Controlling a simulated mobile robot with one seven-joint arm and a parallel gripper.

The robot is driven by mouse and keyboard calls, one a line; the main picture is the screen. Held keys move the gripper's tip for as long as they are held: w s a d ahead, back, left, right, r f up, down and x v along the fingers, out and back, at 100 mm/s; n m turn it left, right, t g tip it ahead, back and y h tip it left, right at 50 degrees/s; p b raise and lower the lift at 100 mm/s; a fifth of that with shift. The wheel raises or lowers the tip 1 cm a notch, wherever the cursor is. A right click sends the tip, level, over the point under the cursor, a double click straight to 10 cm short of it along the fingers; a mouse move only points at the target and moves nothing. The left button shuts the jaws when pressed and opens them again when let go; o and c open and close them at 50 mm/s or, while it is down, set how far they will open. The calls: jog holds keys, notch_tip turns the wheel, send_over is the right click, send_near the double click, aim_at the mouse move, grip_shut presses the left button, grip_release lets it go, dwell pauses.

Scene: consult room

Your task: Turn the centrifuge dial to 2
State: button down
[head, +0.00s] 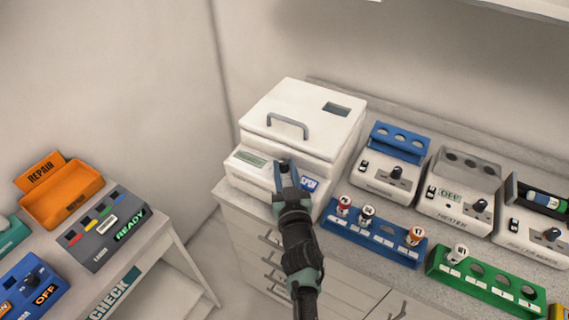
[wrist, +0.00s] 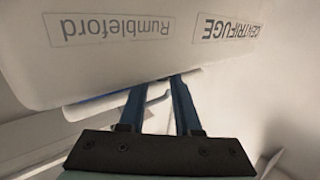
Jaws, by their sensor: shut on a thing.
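The white centrifuge (head: 300,125) stands at the left end of the counter, its lid down with a grey handle. Its front panel has a greenish display (head: 249,158) at the left and a blue label (head: 310,184) at the right. In the wrist view the gripper's blue fingers (wrist: 158,88) meet the centrifuge's underside edge, below the CENTRIFUGE lettering (wrist: 227,29). The dial's setting cannot be read.
A blue rack (head: 372,232) with capped tubes and a green rack (head: 485,280) lie right of my arm. Several small white devices, one a heater (head: 455,200) reading OFF, stand behind them. A side table at left holds an orange REPAIR tray (head: 62,195) and a READY box (head: 105,232).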

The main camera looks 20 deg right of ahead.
jog(key=c, duration=0.7)
grip_release()
jog(key=shift+o, duration=0.4)
jog(key=shift+d+r, duration=0.15)
jog(key=shift+d, duration=0.05)
jog(key=shift+w+a+f+h+b, duration=0.1)
jog(key=shift+f+h+b, duration=0.15)
jog(key=shift+b, duration=0.75)
jog(key=m+h+b, duration=0.1)
jog(key=b, duration=0.1)
jog(key=shift+a+f+b, duration=0.1)
jog(key=shift+b, duration=0.2)
jog(key=shift+g+h+b, duration=0.25)
jog(key=shift+g+b, duration=0.05)
jog(key=shift+b, duration=0.25)
